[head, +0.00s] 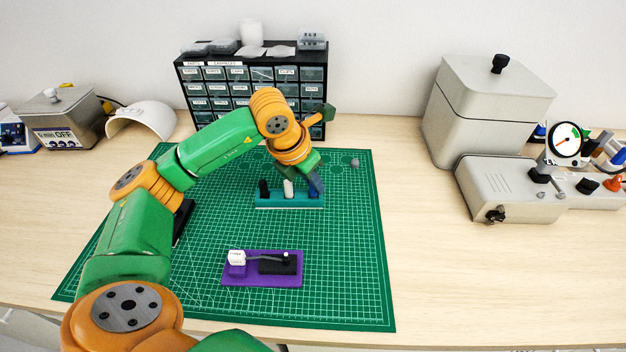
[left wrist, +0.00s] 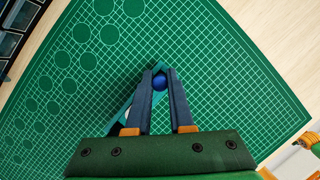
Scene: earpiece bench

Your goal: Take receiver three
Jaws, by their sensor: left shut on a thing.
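A teal rack (head: 290,201) stands on the green mat, with a black receiver (head: 264,188) and a white receiver (head: 288,187) upright in it. My left gripper (head: 315,186) is at the rack's right end, pointing down. In the left wrist view its two dark fingers (left wrist: 160,80) are shut on a blue receiver (left wrist: 159,83). In the head view the fingers hide most of that piece, and I cannot tell whether it is still seated in the rack. My right gripper is not in view.
A purple stand (head: 262,283) with a white piece (head: 237,257) and a black block sits nearer on the green mat (head: 345,270). A small grey ball (head: 354,162) lies to the right. A drawer cabinet (head: 250,88) stands behind.

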